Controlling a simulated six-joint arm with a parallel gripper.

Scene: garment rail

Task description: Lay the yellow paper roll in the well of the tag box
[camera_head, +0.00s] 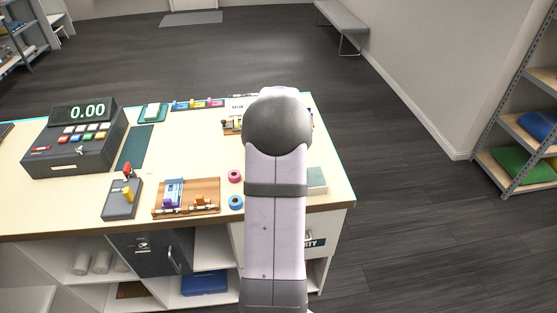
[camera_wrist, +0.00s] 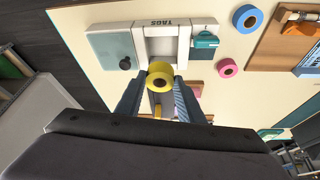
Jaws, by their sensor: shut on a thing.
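The yellow paper roll (camera_wrist: 160,70) is held between the fingertips of my gripper (camera_wrist: 158,84) in the wrist view. The white tag box (camera_wrist: 182,32), marked TAGS, lies just beyond the roll, with its pale recessed well (camera_wrist: 161,49) open. The roll overlaps the near edge of the well in the picture; I cannot tell its height above it. A pale green lid or panel (camera_wrist: 108,48) with a black knob is at the box's left. In the head view my arm hides the gripper, the roll and most of the box.
A pink roll (camera_wrist: 227,67) and a blue roll (camera_wrist: 248,18) lie right of the box in the wrist view. A teal item (camera_wrist: 205,41) adjoins the box. The head view shows the counter (camera_head: 80,205), a cash register (camera_head: 75,140) and a wooden board (camera_head: 205,208).

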